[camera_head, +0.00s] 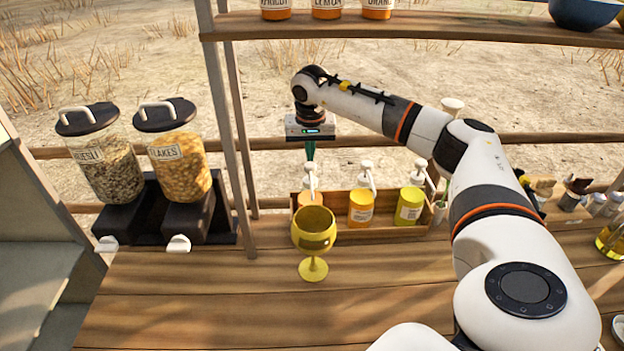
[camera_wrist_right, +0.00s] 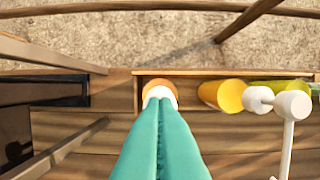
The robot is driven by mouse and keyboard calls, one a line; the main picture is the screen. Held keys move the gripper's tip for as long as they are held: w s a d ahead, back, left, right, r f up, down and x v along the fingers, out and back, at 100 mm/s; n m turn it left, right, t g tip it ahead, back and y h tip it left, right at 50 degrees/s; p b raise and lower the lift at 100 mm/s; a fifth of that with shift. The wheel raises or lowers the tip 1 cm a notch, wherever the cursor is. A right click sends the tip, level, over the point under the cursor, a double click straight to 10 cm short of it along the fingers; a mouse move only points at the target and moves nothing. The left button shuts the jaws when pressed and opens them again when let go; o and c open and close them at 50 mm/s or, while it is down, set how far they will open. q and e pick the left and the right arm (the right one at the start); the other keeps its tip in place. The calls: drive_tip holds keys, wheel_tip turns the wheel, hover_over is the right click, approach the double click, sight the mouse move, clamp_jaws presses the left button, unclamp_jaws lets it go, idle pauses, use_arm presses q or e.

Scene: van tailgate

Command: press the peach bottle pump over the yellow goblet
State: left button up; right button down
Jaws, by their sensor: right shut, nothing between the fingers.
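The peach bottle (camera_head: 310,199) stands leftmost in a wooden rack, its white pump (camera_head: 309,178) on top; the goblet hides its lower part. The yellow goblet (camera_head: 313,240) stands upright on the counter in front of this bottle. My right gripper (camera_head: 310,158) points straight down over the pump, its teal fingers shut and empty. In the right wrist view the closed fingertips (camera_wrist_right: 160,104) cover most of the pump, and the peach bottle (camera_wrist_right: 159,85) shows just beyond them. I cannot tell whether the tips touch the pump head. My left gripper is out of view.
In the rack (camera_head: 388,230), an orange bottle (camera_head: 361,209) and a yellow bottle (camera_head: 409,206) with white pumps stand to the right. An upper shelf (camera_head: 430,28) holds jars. The front-left counter is clear.

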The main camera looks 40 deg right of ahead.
wheel_tip(320, 180, up, 6)
drive_tip(key=p, duration=0.5)
idle(0.4)
drive_tip(key=shift+f, duration=0.1)
